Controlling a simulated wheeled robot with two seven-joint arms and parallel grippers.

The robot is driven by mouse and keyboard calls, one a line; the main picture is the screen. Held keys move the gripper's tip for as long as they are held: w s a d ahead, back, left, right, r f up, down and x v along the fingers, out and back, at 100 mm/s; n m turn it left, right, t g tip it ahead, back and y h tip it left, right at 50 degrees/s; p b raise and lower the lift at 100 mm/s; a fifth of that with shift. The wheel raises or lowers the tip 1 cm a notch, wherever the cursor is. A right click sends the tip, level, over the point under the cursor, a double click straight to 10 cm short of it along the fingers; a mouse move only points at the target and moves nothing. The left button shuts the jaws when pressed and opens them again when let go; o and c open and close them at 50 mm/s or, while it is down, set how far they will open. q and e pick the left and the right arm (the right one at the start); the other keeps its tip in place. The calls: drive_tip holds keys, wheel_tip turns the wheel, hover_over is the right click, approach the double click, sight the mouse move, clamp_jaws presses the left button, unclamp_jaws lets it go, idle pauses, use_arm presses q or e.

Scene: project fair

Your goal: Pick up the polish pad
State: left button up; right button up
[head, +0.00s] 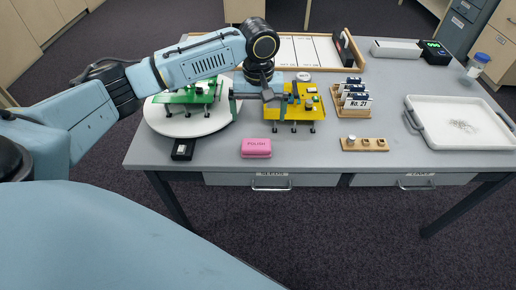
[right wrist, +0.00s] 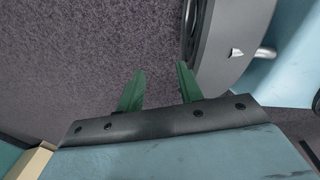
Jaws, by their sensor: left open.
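The polish pad (head: 256,147) is a pink block marked POLISH. It lies flat near the front edge of the grey table (head: 330,162) in the head view. My left gripper (head: 256,95) is open above the table, behind the pad, between the green board and the yellow board. It is apart from the pad, and no held thing shows between its fingers. My right gripper (right wrist: 158,82) shows in the right wrist view with its two green fingers apart and empty over the dark carpet. The pad does not show in that view.
A green board (head: 190,97) stands on a white round plate (head: 172,125), left of a yellow board (head: 300,112). A black box (head: 183,149) lies left of the pad. A wooden strip with knobs (head: 364,144), a card rack (head: 340,99) and a white tray (head: 470,142) are to the right.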

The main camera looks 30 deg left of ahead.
use_arm(q)
drive_tip(key=b, duration=0.1)
hover_over(256, 144)
drive_tip(key=f, duration=0.5)
drive_tip(key=shift+d, duration=0.3)
wheel_tip(256, 144, down, 2)
drive_tip(key=shift+f+b, duration=0.1)
drive_tip(key=shift+b, duration=0.4)
drive_tip(key=shift+f, duration=0.55)
drive_tip(key=f, duration=0.1)
drive_tip(key=f+b, duration=0.1)
drive_tip(key=f, duration=0.1)
drive_tip(key=shift+a+f+b, duration=0.3)
drive_tip(key=shift+b, duration=0.1)
drive_tip(key=shift+f, duration=0.6)
use_arm(e)
drive_tip(key=w, duration=0.9)
drive_tip(key=shift+a+t, duration=0.25)
drive_tip(key=shift+t, duration=0.15)
drive_tip(key=shift+w, duration=0.1)
use_arm(q)
drive_tip(key=c, duration=0.9)
